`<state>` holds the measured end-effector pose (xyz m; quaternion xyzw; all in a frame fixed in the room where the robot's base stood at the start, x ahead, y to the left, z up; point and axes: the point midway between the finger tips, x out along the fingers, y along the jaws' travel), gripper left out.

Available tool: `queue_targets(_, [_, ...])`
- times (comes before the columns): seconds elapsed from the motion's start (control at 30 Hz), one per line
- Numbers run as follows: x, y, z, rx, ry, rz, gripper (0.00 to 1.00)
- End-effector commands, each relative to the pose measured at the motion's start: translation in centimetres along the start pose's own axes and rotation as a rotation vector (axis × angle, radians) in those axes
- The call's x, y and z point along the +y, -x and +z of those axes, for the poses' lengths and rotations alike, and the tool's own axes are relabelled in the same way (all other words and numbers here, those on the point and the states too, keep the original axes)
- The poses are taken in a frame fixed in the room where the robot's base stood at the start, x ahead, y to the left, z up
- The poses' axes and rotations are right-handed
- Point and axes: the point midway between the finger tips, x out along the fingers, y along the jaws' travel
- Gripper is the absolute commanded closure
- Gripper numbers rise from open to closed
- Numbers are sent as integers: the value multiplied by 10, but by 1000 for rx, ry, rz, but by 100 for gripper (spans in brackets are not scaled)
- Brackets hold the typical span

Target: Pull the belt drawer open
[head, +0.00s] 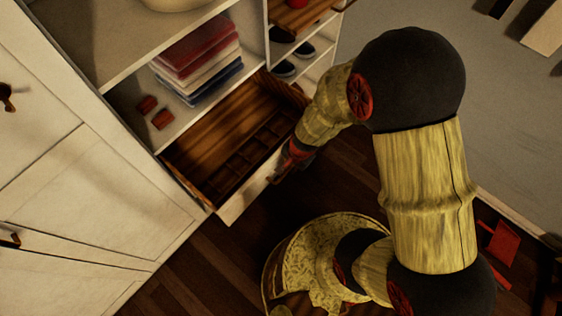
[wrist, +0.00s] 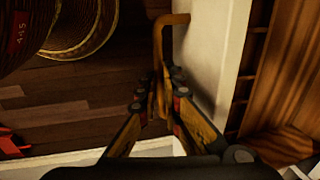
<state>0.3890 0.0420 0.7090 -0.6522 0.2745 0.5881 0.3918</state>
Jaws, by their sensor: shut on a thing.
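The belt drawer (head: 240,203) stands open below the shelf in the head view. Its white front is pulled well out from the cabinet, and its wooden inside shows a row of small compartments that look empty. In the wrist view the white drawer front (wrist: 212,62) is right of my gripper. The bronze bar handle (wrist: 159,45) sticks out from it. My gripper (wrist: 160,97) is shut on the handle, with a finger on each side. In the head view my gripper (head: 277,176) is at the drawer front, and the handle is mostly hidden there.
Folded clothes (head: 200,60) and two small reddish-brown items (head: 155,112) lie on the shelf above the drawer. Dark shoes (head: 284,68) stand on shelves behind. White cabinet doors (head: 90,185) are at left. My base is close to the drawer; dark wooden floor (head: 195,270) lies between.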

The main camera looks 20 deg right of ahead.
Motion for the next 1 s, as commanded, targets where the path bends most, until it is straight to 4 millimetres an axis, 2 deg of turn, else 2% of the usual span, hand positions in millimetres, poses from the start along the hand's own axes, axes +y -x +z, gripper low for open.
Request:
queue_targets(0.13, [10, -1, 1, -2, -1, 5, 100])
queue_targets(0.5, [12, -1, 2, -3, 0, 6, 100])
queue_targets(0.53, [12, -1, 2, -3, 0, 6, 92])
queue_targets(0.8, [10, 0, 1, -2, 0, 4, 77])
queue_targets(0.87, [10, 0, 1, -2, 0, 4, 73])
queue_targets(1.0, [9, 1, 1, -1, 0, 3, 73])
